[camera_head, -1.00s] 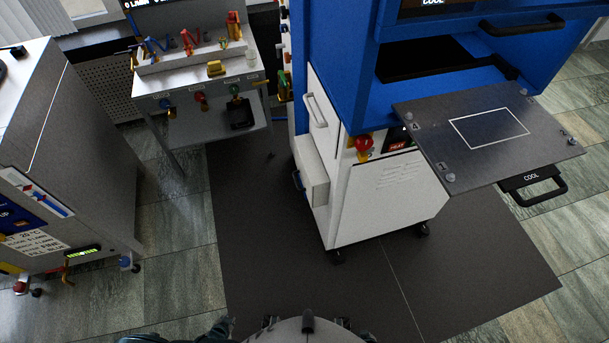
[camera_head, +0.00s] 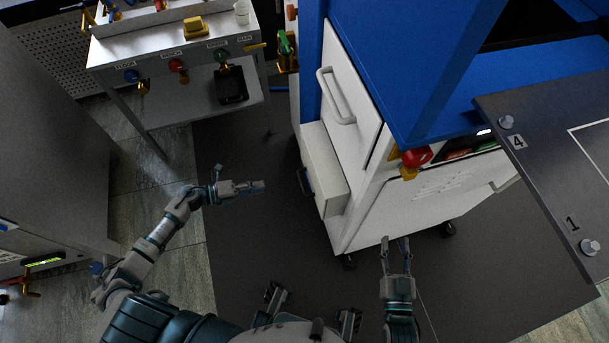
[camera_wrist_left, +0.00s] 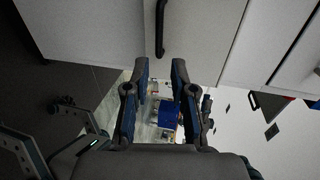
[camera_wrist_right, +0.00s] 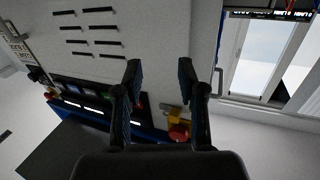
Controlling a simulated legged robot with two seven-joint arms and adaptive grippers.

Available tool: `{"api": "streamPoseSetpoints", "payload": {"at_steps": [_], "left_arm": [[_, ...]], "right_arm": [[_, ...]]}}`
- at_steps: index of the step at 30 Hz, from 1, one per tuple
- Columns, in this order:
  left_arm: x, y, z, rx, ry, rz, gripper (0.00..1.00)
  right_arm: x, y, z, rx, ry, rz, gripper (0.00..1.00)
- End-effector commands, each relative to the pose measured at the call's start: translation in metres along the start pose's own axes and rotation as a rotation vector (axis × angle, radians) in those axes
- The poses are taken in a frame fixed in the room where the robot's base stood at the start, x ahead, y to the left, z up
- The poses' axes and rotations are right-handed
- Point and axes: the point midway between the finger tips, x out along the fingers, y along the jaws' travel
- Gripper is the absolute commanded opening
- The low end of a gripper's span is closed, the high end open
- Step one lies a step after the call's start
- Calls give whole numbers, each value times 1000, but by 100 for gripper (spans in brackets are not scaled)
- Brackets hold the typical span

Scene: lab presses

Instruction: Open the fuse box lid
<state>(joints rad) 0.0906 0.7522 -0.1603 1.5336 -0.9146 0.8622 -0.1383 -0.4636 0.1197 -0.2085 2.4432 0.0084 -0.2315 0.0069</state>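A white box (camera_head: 325,160) with a dark handle (camera_head: 303,181) sits low on the left side of the blue-and-white press; it looks like the fuse box, and its lid appears shut. In the left wrist view a black handle (camera_wrist_left: 160,28) on a pale panel is just beyond the fingertips. My left gripper (camera_head: 260,186) is open and empty, left of the box, pointing toward it with a gap between. My right gripper (camera_head: 395,241) is open and empty in front of the press's lower white front. No label on the box is readable.
A white panel with a pale handle (camera_head: 337,96) is above the box. A red knob (camera_head: 416,156) and a grey plate (camera_head: 540,150) jut out at the right. A metal workbench (camera_head: 165,60) stands at the back left, a grey cabinet (camera_head: 50,140) at the left. The dark floor mat (camera_head: 240,240) between is clear.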

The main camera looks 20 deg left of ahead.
Motion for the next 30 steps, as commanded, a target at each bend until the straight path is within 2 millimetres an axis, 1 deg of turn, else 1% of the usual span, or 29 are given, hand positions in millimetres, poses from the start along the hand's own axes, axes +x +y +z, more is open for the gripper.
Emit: {"api": "streamPoseSetpoints", "payload": {"at_steps": [1,5,12,15,18,21,24,30], "left_arm": [[10,0,1,-1,0,-5,25],[40,3,2,-5,-1,-7,25],[97,3,2,-8,-2,-8,25],[118,3,2,-8,-3,-7,25],[135,3,2,-8,-3,-6,25],[146,2,2,-7,-3,-5,25],[152,2,2,-7,-4,-5,25],[154,2,3,-7,-4,-5,25]], "right_arm": [[1,-1,-1,1,16,-1,40],[3,-5,-9,2,82,-4,40],[2,-8,-28,9,224,-11,40],[0,-9,-35,13,282,-14,40],[-2,-9,-42,17,331,-16,40],[-5,-10,-47,20,368,-17,40],[-6,-11,-50,21,390,-18,40],[-6,-12,-52,20,400,-18,40]]}}
